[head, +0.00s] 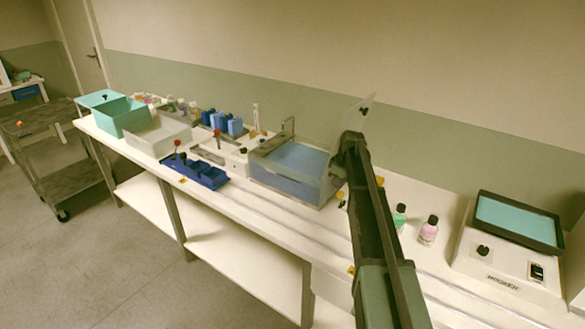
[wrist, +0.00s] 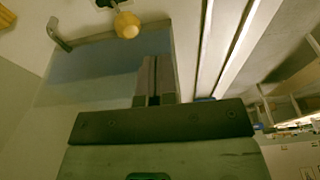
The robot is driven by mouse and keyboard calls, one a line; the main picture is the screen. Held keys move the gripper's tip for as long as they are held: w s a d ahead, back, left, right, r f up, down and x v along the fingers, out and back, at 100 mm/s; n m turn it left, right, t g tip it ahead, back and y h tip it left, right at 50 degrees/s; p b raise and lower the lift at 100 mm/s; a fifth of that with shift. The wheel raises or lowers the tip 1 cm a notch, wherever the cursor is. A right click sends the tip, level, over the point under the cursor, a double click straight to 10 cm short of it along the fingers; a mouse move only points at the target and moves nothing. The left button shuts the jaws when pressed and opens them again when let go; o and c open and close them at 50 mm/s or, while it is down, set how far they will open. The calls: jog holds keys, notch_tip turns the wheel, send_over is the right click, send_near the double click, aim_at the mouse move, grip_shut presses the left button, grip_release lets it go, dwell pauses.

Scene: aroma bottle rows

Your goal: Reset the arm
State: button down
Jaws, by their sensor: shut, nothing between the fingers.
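My gripper (wrist: 154,78) shows in the wrist view with its two dark fingers shut together and nothing between them. In the head view my arm reaches up from the bottom to beside the right end of a blue translucent basin (head: 275,181); the fingertips cannot be made out there. In the wrist view the fingers lie over the bluish basin (wrist: 85,75), near a yellow knob (wrist: 127,25). A green bottle (head: 399,217) and a pink bottle (head: 429,231) stand on the bench to the right of my arm.
A clear raised lid (head: 352,118) stands close to my arm. A white device with a dark tray (head: 518,222) is at right. The bench's front strip is mostly clear.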

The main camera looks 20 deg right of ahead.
jog(key=s+a+m, duration=0.2)
jog(key=s+a, duration=0.5)
jog(key=s, duration=0.4)
jog(key=s+a+m+g+h, duration=0.1)
jog(key=s+a+m, duration=0.2)
jog(key=s+a, duration=0.5)
jog(key=s+a+m, duration=0.2)
jog(key=s+a, duration=0.6)
jog(key=s, duration=0.5)
jog(key=shift+s+f+m+g+h, duration=0.2)
jog(key=shift+s+m+g+h, duration=0.1)
jog(key=shift+s+m+g, duration=0.1)
